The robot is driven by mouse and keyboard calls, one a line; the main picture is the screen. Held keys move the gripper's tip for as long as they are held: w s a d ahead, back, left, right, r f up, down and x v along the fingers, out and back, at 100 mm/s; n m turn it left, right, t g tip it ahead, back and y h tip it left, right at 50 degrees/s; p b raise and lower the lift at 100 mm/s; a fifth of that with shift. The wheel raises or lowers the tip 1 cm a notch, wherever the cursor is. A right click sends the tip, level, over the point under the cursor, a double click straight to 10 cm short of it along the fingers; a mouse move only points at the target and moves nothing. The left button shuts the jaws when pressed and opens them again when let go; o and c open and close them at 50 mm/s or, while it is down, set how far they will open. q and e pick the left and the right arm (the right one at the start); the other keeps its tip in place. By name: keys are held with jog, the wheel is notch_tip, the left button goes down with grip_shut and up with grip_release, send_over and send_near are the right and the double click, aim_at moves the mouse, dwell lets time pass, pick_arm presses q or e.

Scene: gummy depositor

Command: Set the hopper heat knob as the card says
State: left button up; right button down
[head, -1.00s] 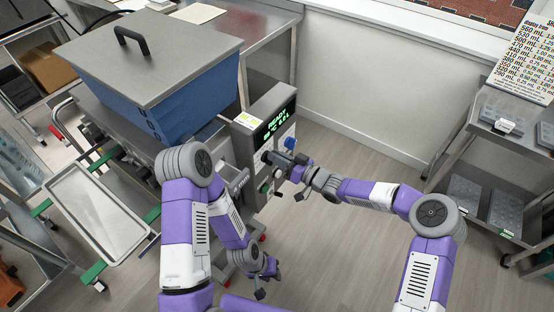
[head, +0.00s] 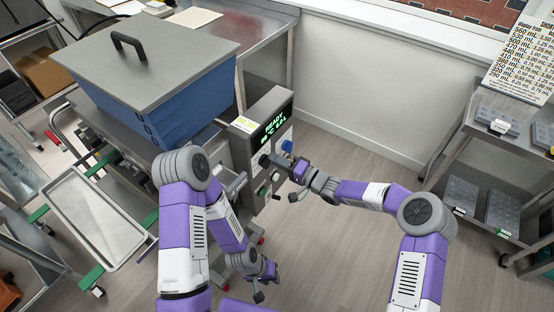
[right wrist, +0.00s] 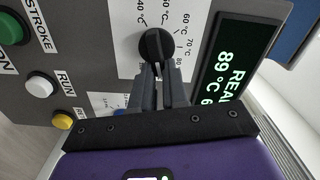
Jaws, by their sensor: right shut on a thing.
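The black heat knob (right wrist: 157,45) sits on a white dial plate with marks such as 40, 60, 70 and 80 °C in the right wrist view. My right gripper (right wrist: 158,82) is shut on this knob, one finger on each side. In the head view my right gripper (head: 279,163) is at the front of the control box (head: 255,150) and hides the knob.
The green display (right wrist: 230,75) reads READY and about 89 °C. A blue knob (head: 287,146) is close to my right gripper. Green, white and yellow buttons (right wrist: 40,86) line the panel. The lidded blue hopper (head: 185,105) stands behind left. Open floor lies to the right.

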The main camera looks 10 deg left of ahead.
jog(key=m, duration=0.3)
jog(key=f+m, duration=0.1)
jog(key=m, duration=0.4)
jog(key=shift+s+f+m, duration=0.1)
jog(key=shift+f+m, duration=0.2)
jog(key=shift+m, duration=0.1)
dwell(0.4)
jog(key=c, duration=1.1)
grip_release()
jog(key=shift+c, duration=0.2)
jog(key=shift+d, duration=0.1)
jog(key=p+v, duration=0.1)
jog(key=v, duration=0.6)
jog(key=shift+s+d, duration=0.15)
